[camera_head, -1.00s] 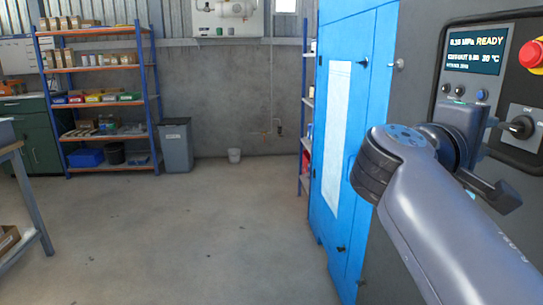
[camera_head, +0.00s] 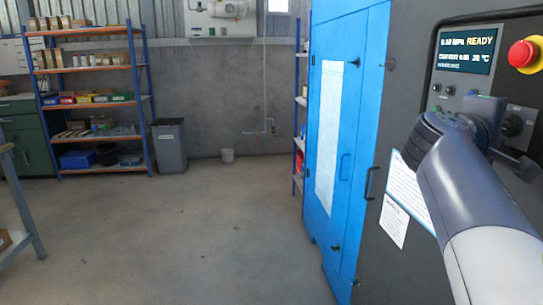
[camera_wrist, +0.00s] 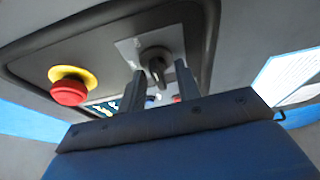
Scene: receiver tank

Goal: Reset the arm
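My gripper (camera_wrist: 158,72) shows in the wrist view with its two dark fingers apart and nothing held between them. A black rotary switch (camera_wrist: 154,58) on a grey plate lies ahead, between the fingertips in the picture; I cannot tell whether they touch it. In the head view my arm reaches in from the lower right, and my gripper (camera_head: 518,165) is in front of the control panel, partly hidden by the wrist.
A red emergency stop (camera_head: 523,54) on a yellow base sits beside a lit display (camera_head: 467,50) reading READY. The blue cabinet (camera_head: 340,130) stands left of the panel. Shelves (camera_head: 95,100) and a grey bin (camera_head: 169,146) stand at the back. The floor (camera_head: 190,220) is largely clear.

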